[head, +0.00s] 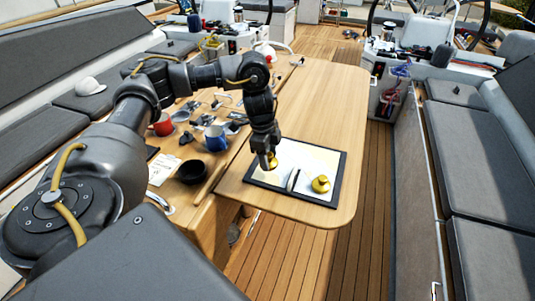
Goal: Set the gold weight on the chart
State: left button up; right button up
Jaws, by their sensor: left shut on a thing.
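The chart (325,163) is a pale sheet in a dark frame, lying on the wooden table leaf. My left gripper (268,164) points down over the chart's left part. It is shut on a gold weight (273,160), mostly hidden by the fingers. I cannot tell whether this weight touches the chart. A second gold weight (320,184) sits on the chart's front right part. A small dark and white item (293,179) lies on the chart between them. My right gripper is out of view.
On the left side of the table are a red mug (163,125), a blue mug (215,138), a black bowl (191,172) and several small tools. The leaf behind the chart (320,105) is clear. Grey cushioned benches (490,165) flank the table.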

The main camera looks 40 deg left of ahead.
pick_arm(q)
jog(key=shift+w+a+f, duration=0.35)
jog(key=shift+f, duration=0.15)
jog(key=shift+a+f, duration=0.15)
jog(key=shift+a, duration=0.05)
notch_tip(320, 180, down, 3)
jog(key=p, duration=0.2)
jog(key=shift+a+p, duration=0.1)
jog(key=shift+p, duration=0.2)
jog(key=shift+w+f, duration=0.1)
jog(key=shift+f, duration=0.1)
jog(key=shift+f, duration=0.2)
jog(key=o, duration=1.2)
